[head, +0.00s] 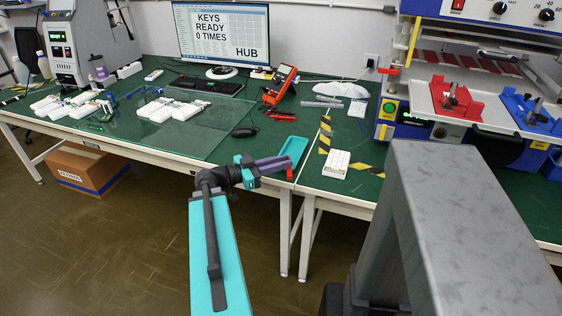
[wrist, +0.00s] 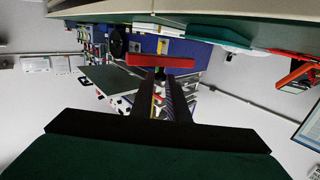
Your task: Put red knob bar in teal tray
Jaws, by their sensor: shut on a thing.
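My gripper (head: 286,163) reaches over the front edge of the green bench and is shut on the red knob bar (wrist: 137,60). In the wrist view the bar lies crosswise at the fingertips (wrist: 161,75), with a dark part near its middle. In the head view only a small red bit of the bar (head: 290,174) shows at the fingertips. The teal tray (head: 294,146) is on the bench just behind the fingertips, partly hidden by them. A teal shape, apparently the tray, also shows in the wrist view (wrist: 215,33), which is turned upside down.
A white keypad (head: 336,164) and yellow-black tape (head: 325,133) lie to the right of the tray. A black mouse (head: 244,132) and a glass sheet (head: 185,137) are to the left. A red multimeter (head: 281,84) stands behind. Red pieces (head: 281,115) lie beyond the tray.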

